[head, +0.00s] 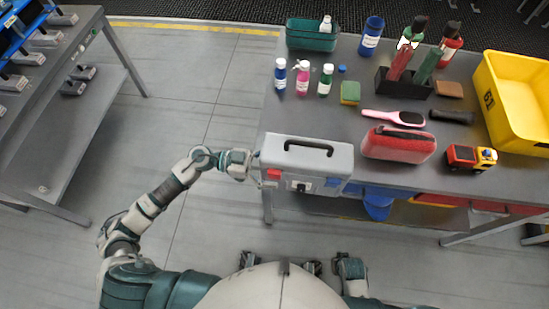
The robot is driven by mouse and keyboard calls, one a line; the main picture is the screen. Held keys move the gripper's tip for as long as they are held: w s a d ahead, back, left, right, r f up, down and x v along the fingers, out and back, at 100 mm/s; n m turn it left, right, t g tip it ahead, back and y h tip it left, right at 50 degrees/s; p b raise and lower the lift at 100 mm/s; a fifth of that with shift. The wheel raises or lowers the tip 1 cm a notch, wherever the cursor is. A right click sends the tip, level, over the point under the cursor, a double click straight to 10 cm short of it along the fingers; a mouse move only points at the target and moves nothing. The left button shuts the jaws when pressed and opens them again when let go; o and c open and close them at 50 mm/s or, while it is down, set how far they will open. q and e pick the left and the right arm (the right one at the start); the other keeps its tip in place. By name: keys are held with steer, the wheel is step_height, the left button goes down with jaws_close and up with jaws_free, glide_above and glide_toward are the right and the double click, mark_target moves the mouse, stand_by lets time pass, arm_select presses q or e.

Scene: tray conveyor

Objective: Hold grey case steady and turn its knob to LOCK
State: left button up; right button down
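The grey case (335,158) stands at the front left corner of the table, its black carry handle on top. Its front face shows a red patch on the left, a blue patch on the right and a small dark knob (300,187) between them. The knob's lettering and pointer are too small to read. My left gripper (256,164) is at the left side of the case, touching it or very close. Its fingertips are too small and partly hidden to tell whether they grip. My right gripper is not in view.
Behind the case are small bottles (303,78), a sponge (350,92) and a green basket (310,38). To its right are a red pouch (398,145), a pink hairbrush (393,117), a toy truck (470,157) and a yellow crate (515,110).

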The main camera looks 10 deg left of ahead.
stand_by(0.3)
arm_select(q)
steer(key=w, duration=0.5)
steer(key=w+a+f, duration=0.1)
steer(key=w, duration=0.4)
steer(key=w+a+f, duration=0.1)
steer(key=w, duration=0.4)
steer(key=shift+w+a, duration=0.1)
steer(key=shift+w, duration=0.3)
steer(key=shift+f, duration=1.1)
steer(key=shift+f, duration=0.2)
steer(key=o, duration=1.6)
steer(key=shift+f, duration=0.15)
steer(key=shift+c, duration=0.2)
steer(key=c, duration=1.6)
steer(key=shift+o, duration=0.2)
